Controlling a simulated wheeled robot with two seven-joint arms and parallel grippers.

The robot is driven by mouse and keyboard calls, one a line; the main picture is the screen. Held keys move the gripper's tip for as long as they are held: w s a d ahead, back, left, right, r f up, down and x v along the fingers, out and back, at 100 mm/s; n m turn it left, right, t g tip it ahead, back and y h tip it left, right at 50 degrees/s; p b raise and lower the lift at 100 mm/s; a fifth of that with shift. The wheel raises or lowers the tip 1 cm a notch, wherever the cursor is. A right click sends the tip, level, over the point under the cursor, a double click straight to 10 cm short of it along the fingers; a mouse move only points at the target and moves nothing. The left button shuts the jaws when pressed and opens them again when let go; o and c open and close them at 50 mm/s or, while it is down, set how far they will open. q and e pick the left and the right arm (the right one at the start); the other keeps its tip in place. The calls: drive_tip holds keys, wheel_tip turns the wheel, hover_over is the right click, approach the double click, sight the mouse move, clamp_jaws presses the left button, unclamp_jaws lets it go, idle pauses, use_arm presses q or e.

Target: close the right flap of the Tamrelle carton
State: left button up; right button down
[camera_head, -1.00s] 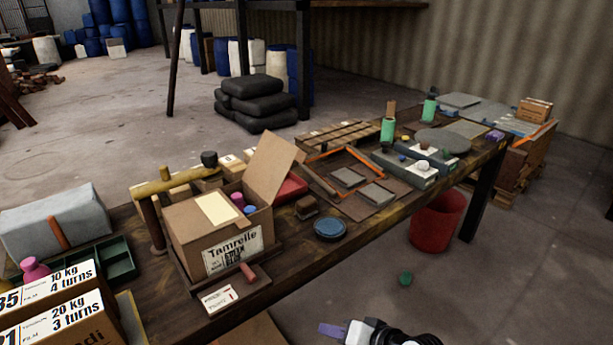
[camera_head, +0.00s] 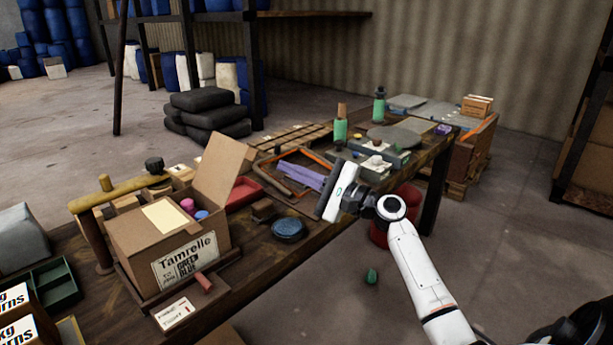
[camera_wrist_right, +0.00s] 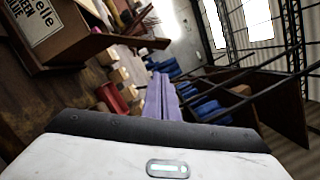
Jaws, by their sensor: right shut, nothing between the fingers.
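The Tamrelle carton (camera_head: 150,243) is a brown box with a white printed label, on the near part of the bench. Its right flap (camera_head: 224,172) stands up, tilted outward to the right. The left side of its top is covered, with a cream sheet on it. A pink and a blue top show in the opening. My right gripper (camera_head: 306,178) has purple fingers, shut and empty, above the bench to the right of the flap and apart from it. In the right wrist view the fingers (camera_wrist_right: 161,97) are together, and part of the carton (camera_wrist_right: 38,38) shows upper left. My left gripper is out of view.
A mustard-coloured bar on a post (camera_head: 118,194) stands behind the carton's left side. A blue round dish (camera_head: 288,229), a red tray (camera_head: 240,193) and an orange-edged frame (camera_head: 268,180) lie between carton and gripper. Green bottles (camera_head: 379,107) stand farther back.

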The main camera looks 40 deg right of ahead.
use_arm(q)
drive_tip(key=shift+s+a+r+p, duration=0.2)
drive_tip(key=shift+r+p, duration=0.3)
drive_tip(key=shift+p, duration=0.45)
use_arm(e)
drive_tip(key=shift+w+a+r, duration=0.4)
drive_tip(key=shift+a+r, duration=0.05)
drive_tip(key=shift+a, duration=0.25)
drive_tip(key=shift+w+a+r, duration=0.4)
drive_tip(key=shift+a, duration=0.25)
drive_tip(key=shift+w+a+r, duration=0.4)
drive_tip(key=shift+a+r, duration=0.05)
drive_tip(key=shift+a, duration=0.25)
